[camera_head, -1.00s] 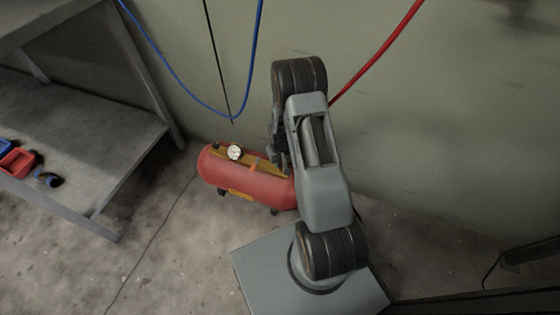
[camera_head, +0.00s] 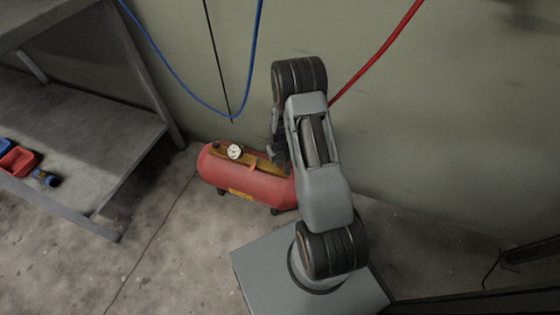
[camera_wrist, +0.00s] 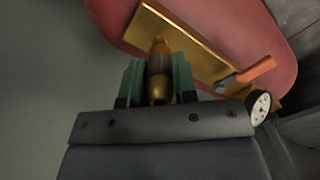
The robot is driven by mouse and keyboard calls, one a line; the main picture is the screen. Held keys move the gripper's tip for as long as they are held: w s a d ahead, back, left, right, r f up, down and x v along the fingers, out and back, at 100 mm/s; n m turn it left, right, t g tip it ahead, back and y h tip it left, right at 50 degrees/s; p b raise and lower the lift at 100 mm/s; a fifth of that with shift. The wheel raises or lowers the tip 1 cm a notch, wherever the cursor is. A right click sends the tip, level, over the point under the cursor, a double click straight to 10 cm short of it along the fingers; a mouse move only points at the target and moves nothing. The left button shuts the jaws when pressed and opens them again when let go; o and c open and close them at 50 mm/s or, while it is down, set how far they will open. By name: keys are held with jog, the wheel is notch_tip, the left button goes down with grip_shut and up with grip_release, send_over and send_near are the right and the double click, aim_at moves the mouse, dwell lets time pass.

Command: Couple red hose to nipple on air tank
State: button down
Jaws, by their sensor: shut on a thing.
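The air tank (camera_head: 262,188) is a red cylinder lying on the floor by the wall, with a gold plate (camera_wrist: 185,42) on top. My gripper (camera_wrist: 158,78) is shut on a brass-and-dark hose coupling (camera_wrist: 159,82), between its green fingers. The coupling's tip points toward the gold plate; I cannot tell whether it touches a nipple, which I cannot make out. The red hose (camera_head: 382,59) comes down from the upper right and passes behind my arm. In the head view my arm hides most of the gripper and the tank's right end.
A white-faced gauge (camera_wrist: 261,104) and an orange lever (camera_wrist: 250,72) stand on the tank beside the coupling. A blue hose (camera_head: 185,92) hangs in a loop on the wall. A grey shelf (camera_head: 75,185) with red and blue items is at left. Floor between is clear.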

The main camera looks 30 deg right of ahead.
jog(key=shift+f+b, duration=0.45)
jog(key=shift+f, duration=0.15)
jog(key=c, duration=0.8)
grip_release()
jog(key=shift+r, duration=0.1)
jog(key=s+a+r+t+p, duration=0.1)
jog(key=s+a+r+p, duration=0.15)
jog(key=r+p, duration=1.35)
jog(key=s+a+r+t+p, duration=0.1)
jog(key=s+a+r+p, duration=0.2)
jog(key=r, duration=2.6)
jog(key=shift+n+t, duration=0.3)
jog(key=shift+t, duration=0.5)
jog(key=s+a+p+v, duration=0.1)
jog(key=p+v, duration=0.3)
jog(key=v, duration=0.4)
jog(key=s+a+p+v, duration=0.1)
jog(key=a+p+v, duration=0.1)
jog(key=p+v, duration=0.3)
jog(key=s+a+f+p+v, duration=0.1)
jog(key=p+v, duration=0.3)
jog(key=v, duration=0.7)
jog(key=shift+s+a+r+p, duration=0.15)
jog(key=shift+r+p, duration=0.1)
jog(key=shift+p, duration=0.15)
